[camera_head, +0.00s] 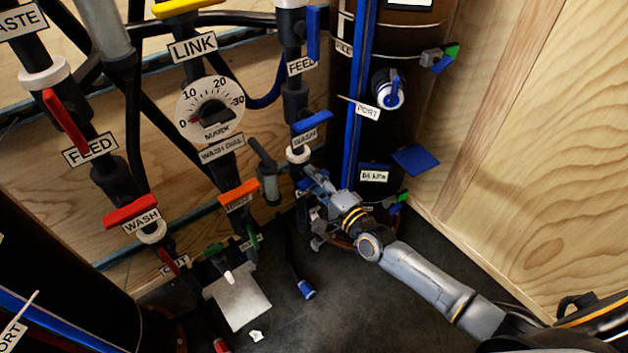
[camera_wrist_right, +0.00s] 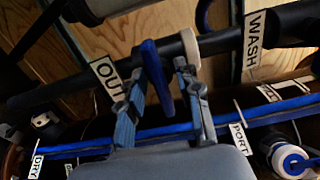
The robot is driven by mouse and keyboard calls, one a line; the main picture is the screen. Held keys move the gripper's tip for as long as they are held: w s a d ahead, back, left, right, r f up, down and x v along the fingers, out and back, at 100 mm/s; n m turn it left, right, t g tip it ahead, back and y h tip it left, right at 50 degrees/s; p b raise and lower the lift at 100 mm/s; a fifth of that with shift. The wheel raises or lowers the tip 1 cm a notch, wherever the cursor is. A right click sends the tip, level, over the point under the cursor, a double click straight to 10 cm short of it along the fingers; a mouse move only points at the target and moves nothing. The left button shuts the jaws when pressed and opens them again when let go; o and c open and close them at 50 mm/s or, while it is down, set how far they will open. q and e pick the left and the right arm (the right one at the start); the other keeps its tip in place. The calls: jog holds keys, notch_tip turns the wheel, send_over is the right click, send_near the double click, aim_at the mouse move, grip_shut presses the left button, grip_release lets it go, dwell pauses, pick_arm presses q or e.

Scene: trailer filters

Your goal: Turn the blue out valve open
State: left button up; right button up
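The blue OUT valve handle (camera_wrist_right: 156,75) is a flat blue lever on a dark pipe in the right wrist view, beside the OUT label (camera_wrist_right: 106,76). My right gripper (camera_wrist_right: 160,80) has its two fingers apart, one on each side of the lever. I see small gaps and cannot tell whether either finger touches it. In the head view my right gripper (camera_head: 310,186) is at the lower part of the blue-handled pipe, under the blue WASH handle (camera_head: 312,122), and hides most of the OUT valve. My left gripper is not in view.
A dark filter tank (camera_head: 420,28) with a PORT valve (camera_head: 388,92) stands right behind my right gripper. Red-handled valves, such as the red WASH handle (camera_head: 131,211), line the left pipe. A wash dial (camera_head: 210,110) sits between. Dark floor (camera_head: 350,300) lies open in front.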

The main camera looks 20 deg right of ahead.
jog(key=shift+c, duration=0.2)
grip_shut()
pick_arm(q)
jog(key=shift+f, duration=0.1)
pick_arm(e)
jog(key=shift+n, duration=0.4)
jog(key=n+p, duration=0.2)
jog(key=n, duration=0.3)
jog(key=shift+n, duration=0.3)
jog(key=n+p, duration=0.2)
jog(key=n, duration=0.4)
jog(key=shift+p, duration=0.3)
jog(key=n, duration=0.2)
jog(key=shift+n+p, duration=0.3)
jog(key=shift+n, duration=0.1)
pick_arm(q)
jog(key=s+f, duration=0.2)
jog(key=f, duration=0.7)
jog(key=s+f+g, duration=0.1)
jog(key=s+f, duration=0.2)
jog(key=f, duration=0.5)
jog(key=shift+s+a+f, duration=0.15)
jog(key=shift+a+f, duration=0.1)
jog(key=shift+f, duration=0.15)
pick_arm(e)
jog(key=shift+n, duration=1.4)
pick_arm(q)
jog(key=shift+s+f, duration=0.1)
